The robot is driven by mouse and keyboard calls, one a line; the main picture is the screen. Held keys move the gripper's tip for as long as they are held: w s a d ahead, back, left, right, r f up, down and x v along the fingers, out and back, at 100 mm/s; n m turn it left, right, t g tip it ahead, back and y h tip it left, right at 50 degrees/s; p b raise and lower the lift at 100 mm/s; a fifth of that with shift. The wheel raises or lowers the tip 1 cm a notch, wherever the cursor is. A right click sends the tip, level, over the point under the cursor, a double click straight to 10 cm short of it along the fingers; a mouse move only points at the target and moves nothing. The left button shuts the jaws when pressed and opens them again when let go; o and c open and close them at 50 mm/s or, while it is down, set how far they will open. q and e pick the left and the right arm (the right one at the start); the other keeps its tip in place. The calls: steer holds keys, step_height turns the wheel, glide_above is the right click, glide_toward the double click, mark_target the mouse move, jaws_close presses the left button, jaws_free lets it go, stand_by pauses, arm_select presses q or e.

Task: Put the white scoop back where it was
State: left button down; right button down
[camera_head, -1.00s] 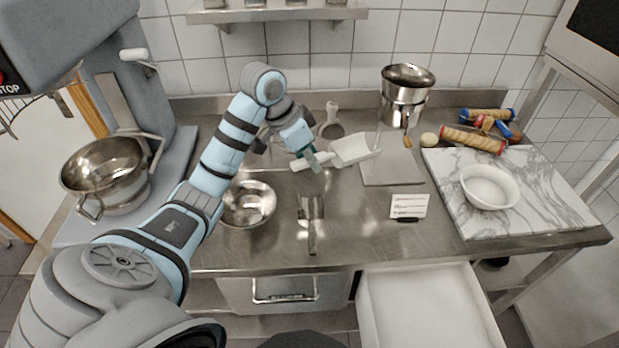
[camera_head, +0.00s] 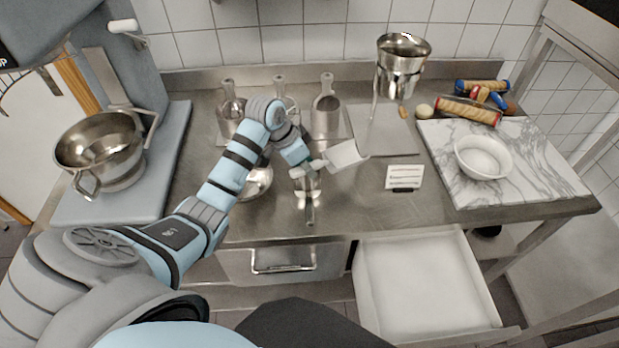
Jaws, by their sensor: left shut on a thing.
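The white scoop (camera_head: 346,156) hangs in the middle of the head camera view, its pan pointing right and its handle pointing left. My left gripper (camera_head: 311,167) is shut on the scoop's handle and holds it over the counter. Below it a metal scoop or scraper (camera_head: 310,208) lies on the counter, partly hidden by my gripper. At the back stand several metal scoop-like tools with upright handles, among them one at the right (camera_head: 327,117); my arm partly covers the others. My right gripper is not in view.
A steel bowl (camera_head: 258,183) is half hidden behind my left arm. A small sign (camera_head: 404,176), a steel funnel on a stand (camera_head: 402,62) and a marble board (camera_head: 545,180) with a white bowl (camera_head: 483,157) are to the right. An empty drawer (camera_head: 425,285) stands open in front.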

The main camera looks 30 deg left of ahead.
arm_select(q)
step_height(320, 180, down, 5)
steer(key=b, duration=0.3)
steer(key=shift+w, duration=0.15)
steer(key=shift+r+p, duration=0.25)
steer(key=shift+p, duration=0.05)
steer(key=shift+f, duration=0.1)
steer(key=shift+f, duration=0.45)
steer(key=c, duration=1.5)
jaws_free()
steer(key=shift+o, duration=0.2)
steer(key=v, duration=1.3)
steer(key=shift+w+r+p, duration=0.15)
steer(key=shift+p, duration=0.2)
